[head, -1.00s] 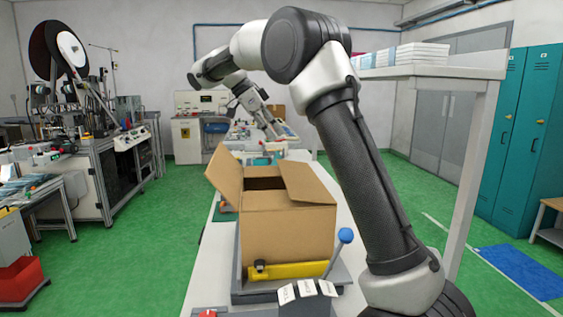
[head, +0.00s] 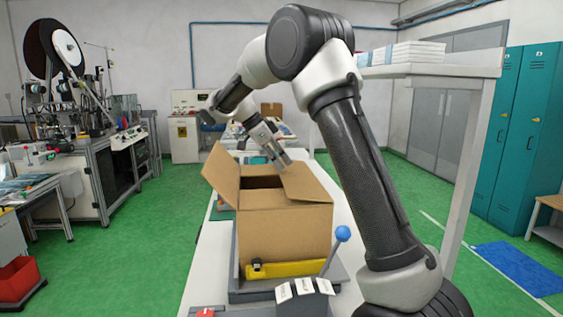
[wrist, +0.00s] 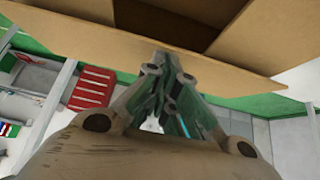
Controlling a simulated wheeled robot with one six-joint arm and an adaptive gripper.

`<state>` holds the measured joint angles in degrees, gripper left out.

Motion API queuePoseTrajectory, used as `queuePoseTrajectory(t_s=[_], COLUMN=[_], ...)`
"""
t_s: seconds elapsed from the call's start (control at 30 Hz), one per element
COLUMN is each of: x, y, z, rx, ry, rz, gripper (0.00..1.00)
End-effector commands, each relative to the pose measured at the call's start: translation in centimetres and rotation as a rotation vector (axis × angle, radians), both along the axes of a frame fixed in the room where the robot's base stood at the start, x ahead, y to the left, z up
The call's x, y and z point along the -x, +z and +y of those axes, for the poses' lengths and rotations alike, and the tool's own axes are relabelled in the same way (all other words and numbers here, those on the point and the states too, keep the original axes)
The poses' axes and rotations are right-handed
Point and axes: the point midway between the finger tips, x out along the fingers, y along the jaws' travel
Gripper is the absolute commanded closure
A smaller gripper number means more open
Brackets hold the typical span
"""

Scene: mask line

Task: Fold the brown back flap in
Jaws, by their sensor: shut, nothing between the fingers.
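The open brown cardboard box (head: 285,235) stands upright on the bench. Its dark opening (head: 262,182) shows between a raised left flap (head: 221,174) and a right flap (head: 306,184). The brown back flap is hard to make out in the head view. In the wrist view a wide brown panel, seemingly the back flap (wrist: 85,42), crosses the top with the box opening beyond it. My gripper (head: 284,164) is shut and empty at the box's far side. In the wrist view my gripper (wrist: 167,58) overlaps the panel's edge; I cannot tell whether they touch.
The box sits by a yellow bar (head: 285,269) on a grey fixture. A blue-knobbed lever (head: 342,234) stands at its front right. A white shelf (head: 430,71) with stacked boxes stands at right.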

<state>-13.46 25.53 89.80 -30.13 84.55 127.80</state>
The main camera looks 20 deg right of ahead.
Motion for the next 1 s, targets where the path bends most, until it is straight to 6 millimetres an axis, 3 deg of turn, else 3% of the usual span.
queuePoseTrajectory(t_s=[0.33, 0.73, 1.0], x=[-0.3, -0.3, -0.3], y=[-2.4, -2.2, -0.9], z=[1.0, 1.0, 1.0], rx=[0.101, 0.098, 0.098], ry=[0.000, 0.000, -0.001], rz=[0.030, 0.028, 0.028], gripper=[1.00, 1.00, 1.00])
